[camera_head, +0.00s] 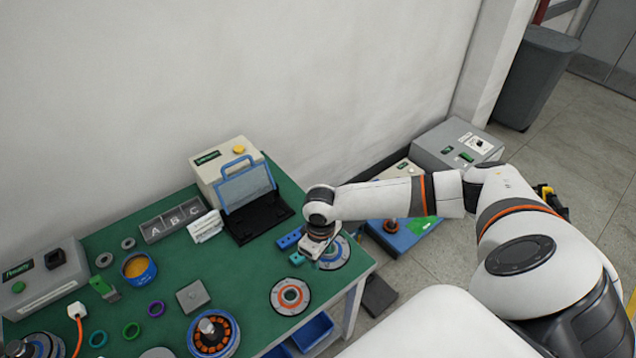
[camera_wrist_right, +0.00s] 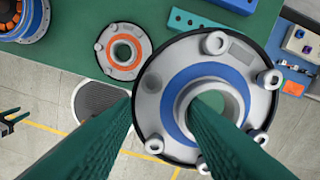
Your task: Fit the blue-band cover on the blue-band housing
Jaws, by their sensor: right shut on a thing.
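The blue-band cover (camera_wrist_right: 168,95), a grey disc with a blue ring, several posts and a central hole, fills the middle of the right wrist view. In the head view it (camera_head: 334,252) is near the table's right corner. My right gripper (camera_head: 318,243) is shut on it, one finger at its rim and the other at the central hole. Whether the cover touches the table is unclear. The blue-band housing (camera_head: 213,333), with orange windings, stands at the table's front; it also shows in the right wrist view (camera_wrist_right: 18,18). A dark claw-like part at that view's left edge is probably my left gripper.
An orange-band cover (camera_head: 290,296) lies left of my right gripper. Blue blocks (camera_head: 290,238) lie just behind it. A grey square block (camera_head: 193,296), coloured rings and another motor part (camera_head: 40,345) are farther left.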

